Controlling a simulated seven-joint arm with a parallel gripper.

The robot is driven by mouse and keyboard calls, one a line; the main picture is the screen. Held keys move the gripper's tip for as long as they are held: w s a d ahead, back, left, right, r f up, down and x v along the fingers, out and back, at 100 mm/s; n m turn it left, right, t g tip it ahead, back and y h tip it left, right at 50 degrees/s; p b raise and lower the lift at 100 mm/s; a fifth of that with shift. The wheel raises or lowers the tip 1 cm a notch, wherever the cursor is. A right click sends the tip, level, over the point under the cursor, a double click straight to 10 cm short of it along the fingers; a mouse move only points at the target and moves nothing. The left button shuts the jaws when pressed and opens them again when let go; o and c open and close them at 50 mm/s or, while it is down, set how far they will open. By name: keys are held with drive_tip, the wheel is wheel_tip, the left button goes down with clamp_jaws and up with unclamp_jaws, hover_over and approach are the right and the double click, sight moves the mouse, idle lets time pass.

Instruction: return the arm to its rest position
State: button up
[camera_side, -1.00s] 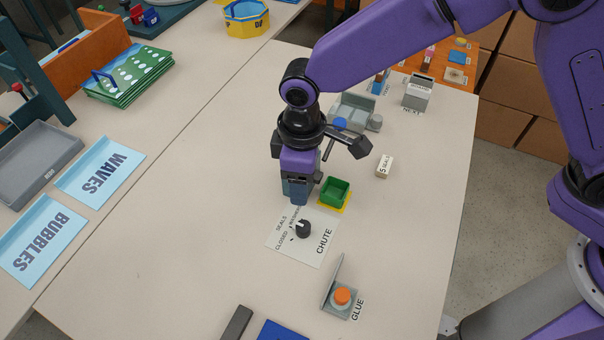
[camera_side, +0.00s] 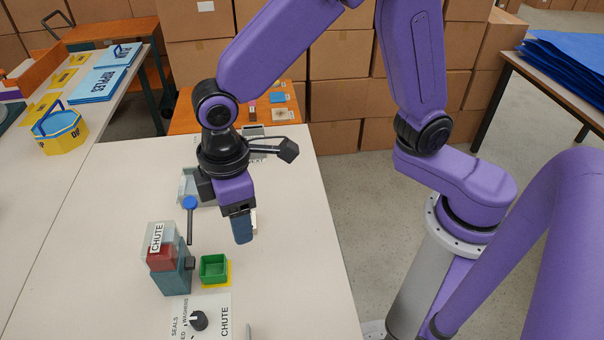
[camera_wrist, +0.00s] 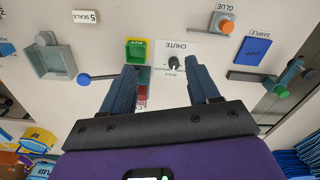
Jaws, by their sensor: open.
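My gripper (camera_side: 243,228) hangs above the white table in the side view, pointing down. In the wrist view its two blue-grey fingers (camera_wrist: 165,85) stand wide apart with nothing held between them. In the side view the chute unit (camera_side: 168,260), with a clear top and a red part inside, stands to the lower left of the fingers. The green box (camera_side: 214,268) on a yellow pad lies below them in the picture. The arm is bent, with the forearm sloping down to the wrist. No marker of a rest position shows.
A blue-ended lever (camera_side: 190,204) rises beside the chute unit. The chute dial plate (camera_side: 201,318) lies at the front. A grey tray (camera_wrist: 52,62), glue holder (camera_wrist: 222,24) and blue sample pad (camera_wrist: 252,50) show in the wrist view.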

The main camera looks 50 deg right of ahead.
drive_tip(key=s+d+r, duration=0.1)
drive_tip(key=s+d, duration=0.6)
drive_tip(key=d, duration=0.4)
drive_tip(key=s+d+r, duration=0.2)
drive_tip(key=s+d, duration=0.5)
drive_tip(key=d, duration=0.4)
drive_tip(key=shift+s+d, duration=0.2)
drive_tip(key=shift+d, duration=0.05)
